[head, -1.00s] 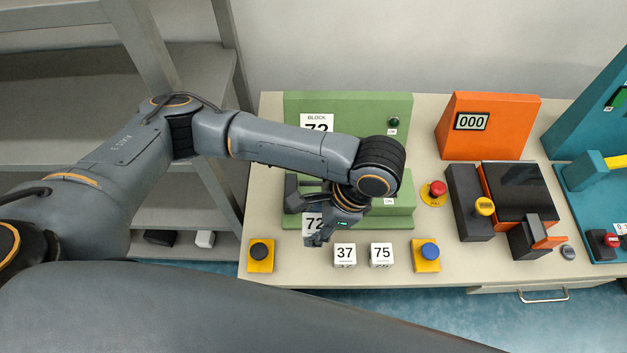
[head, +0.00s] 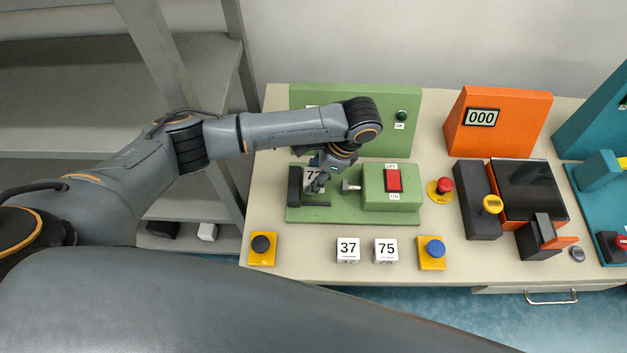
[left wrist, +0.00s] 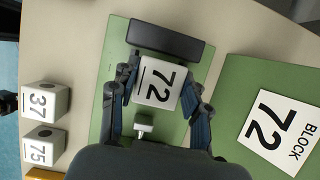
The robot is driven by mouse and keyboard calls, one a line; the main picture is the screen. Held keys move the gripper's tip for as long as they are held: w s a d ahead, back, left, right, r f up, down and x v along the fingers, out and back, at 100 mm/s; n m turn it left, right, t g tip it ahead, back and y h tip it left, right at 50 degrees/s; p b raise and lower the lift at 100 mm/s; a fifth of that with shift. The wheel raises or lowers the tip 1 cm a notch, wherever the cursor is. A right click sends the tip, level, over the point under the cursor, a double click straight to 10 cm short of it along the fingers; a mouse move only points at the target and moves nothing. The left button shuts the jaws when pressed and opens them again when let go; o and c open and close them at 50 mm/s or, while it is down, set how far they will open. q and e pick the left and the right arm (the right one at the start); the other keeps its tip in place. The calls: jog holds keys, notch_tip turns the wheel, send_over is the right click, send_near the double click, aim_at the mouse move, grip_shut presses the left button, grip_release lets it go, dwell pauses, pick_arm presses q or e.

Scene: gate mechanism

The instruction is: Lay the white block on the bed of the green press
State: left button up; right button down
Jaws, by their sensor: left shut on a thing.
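The white block (head: 311,173) marked 72 is between the fingers of my left gripper (head: 318,184), which is shut on it. In the left wrist view the block (left wrist: 160,84) lies between both fingers, over the green press's bed, between a dark anvil (left wrist: 170,39) and a metal plunger (left wrist: 143,127). The green press (head: 335,214) has a red rocker switch (head: 393,180) on its housing. I cannot tell whether the block touches the bed. My right gripper is not in view.
White blocks 37 (head: 348,250) and 75 (head: 385,251) stand on the table in front of the press. A black button (head: 261,244) and a blue button (head: 433,248) flank them. A red button (head: 444,186) and an orange machine (head: 500,122) are to the right.

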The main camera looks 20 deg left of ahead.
pick_arm(q)
notch_tip(320, 180, down, 3)
jog(key=shift+r, duration=0.2)
jog(key=shift+f, duration=0.25)
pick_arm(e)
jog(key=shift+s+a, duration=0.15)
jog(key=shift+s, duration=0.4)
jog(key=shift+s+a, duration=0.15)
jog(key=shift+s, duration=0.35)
pick_arm(q)
jog(key=shift+f, duration=0.15)
jog(key=o, duration=1.4)
jog(key=shift+c, duration=0.2)
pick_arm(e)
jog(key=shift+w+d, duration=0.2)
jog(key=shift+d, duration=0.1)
